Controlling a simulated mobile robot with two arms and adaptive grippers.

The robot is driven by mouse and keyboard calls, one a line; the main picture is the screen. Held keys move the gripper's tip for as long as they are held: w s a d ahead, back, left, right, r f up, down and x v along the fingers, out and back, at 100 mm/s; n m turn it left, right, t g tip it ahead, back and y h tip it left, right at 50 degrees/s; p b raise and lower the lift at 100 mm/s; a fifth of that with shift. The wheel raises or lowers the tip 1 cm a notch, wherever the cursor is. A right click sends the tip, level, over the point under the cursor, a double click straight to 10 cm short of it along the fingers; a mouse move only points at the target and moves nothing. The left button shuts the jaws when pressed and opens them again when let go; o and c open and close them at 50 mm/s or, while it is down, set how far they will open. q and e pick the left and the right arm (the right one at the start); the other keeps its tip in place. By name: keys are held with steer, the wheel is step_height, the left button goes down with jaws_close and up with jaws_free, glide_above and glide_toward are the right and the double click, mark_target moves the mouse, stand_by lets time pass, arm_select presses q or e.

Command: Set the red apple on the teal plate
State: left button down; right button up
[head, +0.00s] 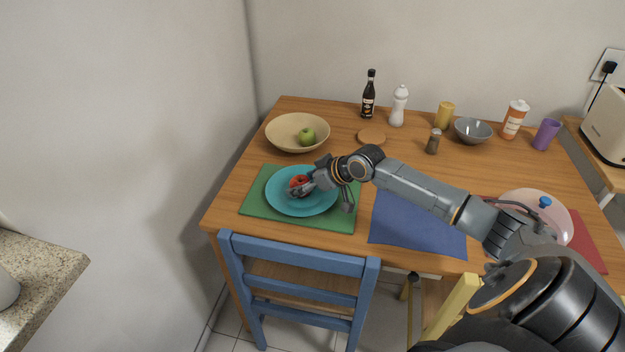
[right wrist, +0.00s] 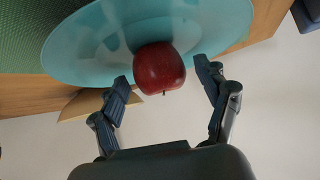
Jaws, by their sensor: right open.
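The red apple (head: 299,182) rests on the teal plate (head: 312,207), near its middle. The plate lies on a green placemat (head: 257,210) at the left of the table. My right gripper (head: 302,190) is at the apple in the head view, partly covering it. In the right wrist view the apple (right wrist: 159,67) is on the plate (right wrist: 85,48), just beyond and between the fingertips of the gripper (right wrist: 163,82). The fingers are spread, with gaps visible on both sides of the apple. My left gripper is not in view.
A wooden bowl (head: 280,134) with a green apple (head: 307,136) stands behind the plate. Bottles, a grey bowl (head: 473,131) and cups line the table's back. A blue chair (head: 300,282) stands at the front. A clear dome (head: 535,210) is at the right.

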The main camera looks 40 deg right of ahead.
steer(key=v, duration=0.9)
steer(key=shift+s+d+r+p, duration=0.1)
steer(key=shift+s+r+p, duration=0.05)
steer(key=shift+s+p, duration=0.2)
steer(key=shift+s+d+r+p, duration=0.3)
steer(key=shift+s+r, duration=0.05)
steer(key=shift+r, duration=0.05)
steer(key=shift+s+r, duration=0.35)
steer(key=shift+r, duration=0.1)
steer(key=shift+a, duration=0.1)
